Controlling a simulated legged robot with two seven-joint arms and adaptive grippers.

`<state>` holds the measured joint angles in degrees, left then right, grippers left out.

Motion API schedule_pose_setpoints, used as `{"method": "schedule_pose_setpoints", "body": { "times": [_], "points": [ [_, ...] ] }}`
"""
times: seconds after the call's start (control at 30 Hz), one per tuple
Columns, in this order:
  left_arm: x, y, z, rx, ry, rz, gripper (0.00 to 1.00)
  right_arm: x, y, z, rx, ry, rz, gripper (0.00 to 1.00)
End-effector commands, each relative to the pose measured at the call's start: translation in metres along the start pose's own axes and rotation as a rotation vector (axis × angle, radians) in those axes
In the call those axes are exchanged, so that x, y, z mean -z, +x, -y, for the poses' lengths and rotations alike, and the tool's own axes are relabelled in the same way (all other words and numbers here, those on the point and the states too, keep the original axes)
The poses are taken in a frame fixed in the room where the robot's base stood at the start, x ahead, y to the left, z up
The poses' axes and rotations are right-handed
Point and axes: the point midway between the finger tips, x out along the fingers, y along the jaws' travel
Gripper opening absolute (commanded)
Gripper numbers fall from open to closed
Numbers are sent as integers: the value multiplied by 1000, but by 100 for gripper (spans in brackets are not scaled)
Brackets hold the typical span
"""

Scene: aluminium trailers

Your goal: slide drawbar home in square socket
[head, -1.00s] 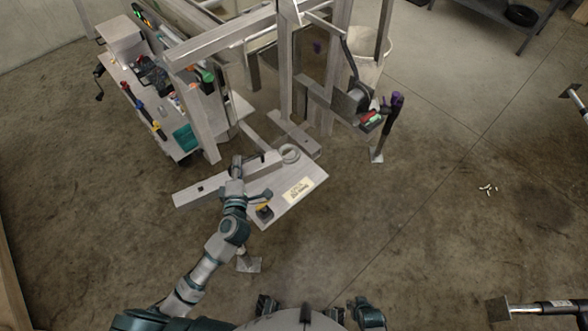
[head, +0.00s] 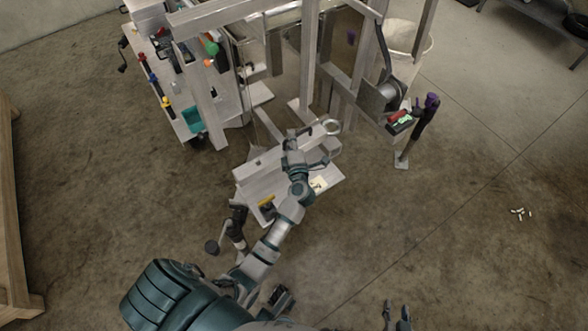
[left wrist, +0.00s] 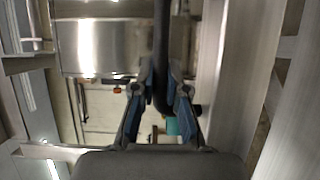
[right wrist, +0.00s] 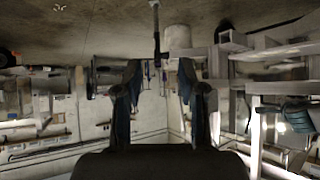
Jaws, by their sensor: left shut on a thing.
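A light metal square bar (head: 262,163), which looks like the drawbar, lies low in front of the trailer frame in the head view. A pale ring (head: 331,127) shows near its far right end. My left gripper (head: 291,138) is over the bar. In the left wrist view its fingers (left wrist: 160,88) are closed around a dark bent rod (left wrist: 162,50), with a broad metal beam (left wrist: 240,90) close on the right. The square socket cannot be made out. My right gripper (head: 397,314) is low at the bottom edge, open and empty; the right wrist view shows its fingers apart (right wrist: 157,75).
The trailer's metal posts (head: 311,60) stand behind the bar. A tool board (head: 165,85) is at left, a jack leg with a purple top (head: 421,120) at right. A labelled plate (head: 328,180) lies by my left forearm. The floor at right is mostly clear.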

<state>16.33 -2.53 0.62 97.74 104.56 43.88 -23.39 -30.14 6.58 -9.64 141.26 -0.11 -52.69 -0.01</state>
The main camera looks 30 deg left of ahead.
Motion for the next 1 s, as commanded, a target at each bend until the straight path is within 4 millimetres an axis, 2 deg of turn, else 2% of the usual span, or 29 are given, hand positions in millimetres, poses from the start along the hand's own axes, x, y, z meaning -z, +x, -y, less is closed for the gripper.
{"method": "schedule_pose_setpoints", "body": {
  "times": [0.03,0.17,0.27,0.4,0.6,0.83,1.0],
  "points": [
    [-1,0,-4,-8,-2,1,0,0,0,0,0,0,0,40],
    [-1,0,1,-7,0,2,0,4,3,0,2,0,-30,40],
    [-1,0,12,-5,2,2,0,16,8,3,9,1,-109,40],
    [0,1,32,-4,4,2,0,43,12,8,20,4,-276,40],
    [-1,0,50,-5,1,3,0,75,7,13,33,9,-469,40],
    [-1,0,56,-7,0,3,0,89,2,16,39,12,-560,40],
    [0,0,75,-5,3,2,0,105,-6,18,48,20,-699,40]
  ]
}}
